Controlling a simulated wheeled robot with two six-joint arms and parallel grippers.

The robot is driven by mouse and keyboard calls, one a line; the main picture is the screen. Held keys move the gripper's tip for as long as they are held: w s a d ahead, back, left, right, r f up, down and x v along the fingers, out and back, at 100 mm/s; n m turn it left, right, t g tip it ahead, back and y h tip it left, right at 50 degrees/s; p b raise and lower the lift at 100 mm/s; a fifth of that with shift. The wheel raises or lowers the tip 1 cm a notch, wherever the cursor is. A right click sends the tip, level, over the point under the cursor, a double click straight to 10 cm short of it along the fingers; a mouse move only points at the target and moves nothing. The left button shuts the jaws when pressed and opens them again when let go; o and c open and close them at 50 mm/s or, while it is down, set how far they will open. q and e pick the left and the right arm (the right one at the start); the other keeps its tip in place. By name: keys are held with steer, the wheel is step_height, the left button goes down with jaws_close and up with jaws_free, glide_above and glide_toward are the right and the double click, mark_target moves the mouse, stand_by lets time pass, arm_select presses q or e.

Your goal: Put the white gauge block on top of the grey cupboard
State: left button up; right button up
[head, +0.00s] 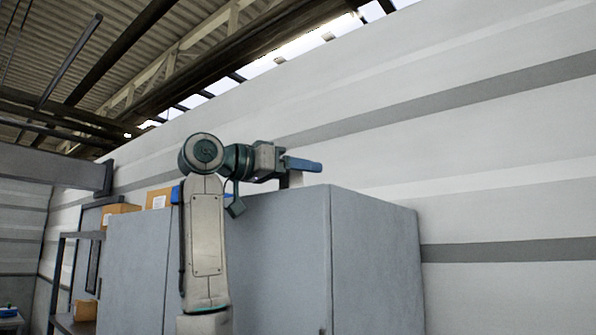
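The grey cupboard (375,265) stands tall against the wall, and I see it from below, so its top surface is hidden. My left gripper (304,165) is just above its top edge, with blue fingers pointing right. A small white piece, apparently the white gauge block (295,180), shows under the fingers, at the cupboard's top edge. The fingers are seen side-on and overlap, so the gap between them is hidden. I cannot tell whether they grip the block or whether it touches the cupboard top. My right gripper is out of view.
Cardboard boxes (158,198) and a blue item stand at the left behind my arm. A dark shelf rack (65,270) is left of the cupboard. A striped white wall (500,150) rises behind; the space above the cupboard's right part looks clear.

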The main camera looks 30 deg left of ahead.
arm_select(q)
steer(key=shift+a, duration=0.1)
steer(key=shift+r, duration=0.15)
steer(key=shift+s, duration=0.15)
steer(key=b+v, duration=0.6)
steer(key=v, duration=0.5)
steer(key=shift+s+b, duration=0.3)
steer(key=shift+s, duration=0.05)
steer(key=shift+w+a, duration=0.1)
steer(key=shift+a, duration=0.05)
